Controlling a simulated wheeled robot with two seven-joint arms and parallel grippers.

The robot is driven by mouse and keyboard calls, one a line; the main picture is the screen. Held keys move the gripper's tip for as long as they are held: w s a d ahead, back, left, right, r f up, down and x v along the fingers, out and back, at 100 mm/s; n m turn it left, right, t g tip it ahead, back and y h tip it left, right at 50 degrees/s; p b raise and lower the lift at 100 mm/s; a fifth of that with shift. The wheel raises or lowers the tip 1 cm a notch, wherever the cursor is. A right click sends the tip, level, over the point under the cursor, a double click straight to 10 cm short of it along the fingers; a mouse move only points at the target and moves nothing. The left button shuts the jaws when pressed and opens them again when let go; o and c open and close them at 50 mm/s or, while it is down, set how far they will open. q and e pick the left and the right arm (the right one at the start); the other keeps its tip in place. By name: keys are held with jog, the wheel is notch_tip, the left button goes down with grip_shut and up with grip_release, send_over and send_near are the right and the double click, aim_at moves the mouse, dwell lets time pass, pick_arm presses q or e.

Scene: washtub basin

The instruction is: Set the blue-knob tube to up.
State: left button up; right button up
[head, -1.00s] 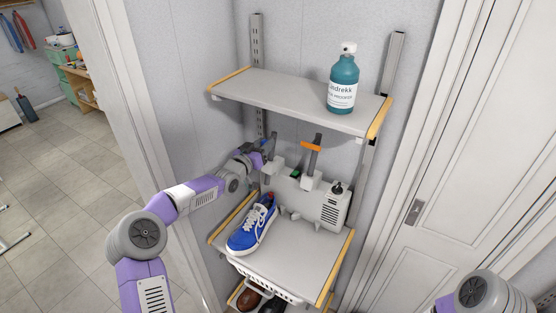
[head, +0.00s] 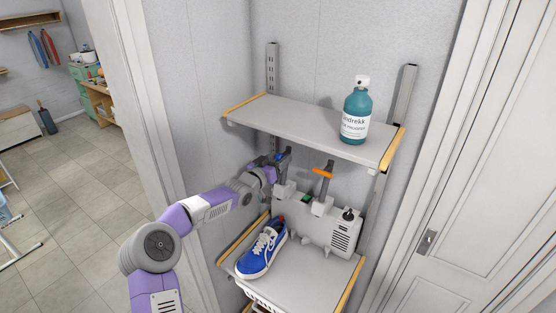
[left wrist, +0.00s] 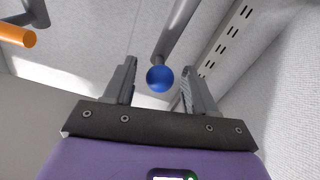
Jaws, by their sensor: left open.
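A grey device (head: 312,218) with two tubes stands on the middle shelf. The blue knob (left wrist: 160,78) is at the end of a grey tube (left wrist: 178,35) in the left wrist view. In the head view the blue knob (head: 278,157) is small and partly covered by my left gripper (head: 281,162), so that tube's tilt is hard to tell. My left gripper (left wrist: 159,67) is open, with a finger on each side of the knob and gaps visible. The other tube has an orange knob (head: 322,172), also in the left wrist view (left wrist: 28,38). My right gripper is out of view.
A blue shoe (head: 262,250) sits in front of the device on the shelf (head: 310,275). The upper shelf (head: 300,125) overhangs behind and above, carrying a teal bottle (head: 356,110). A slotted wall rail (left wrist: 222,45) runs close to the blue-knob tube.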

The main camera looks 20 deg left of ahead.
pick_arm(q)
jog(key=shift+s, duration=0.15)
jog(key=s+a+b, duration=0.1)
jog(key=s, duration=0.6)
jog(key=shift+a+b, duration=0.2)
jog(key=shift+b, duration=0.1)
jog(key=shift+s, duration=0.1)
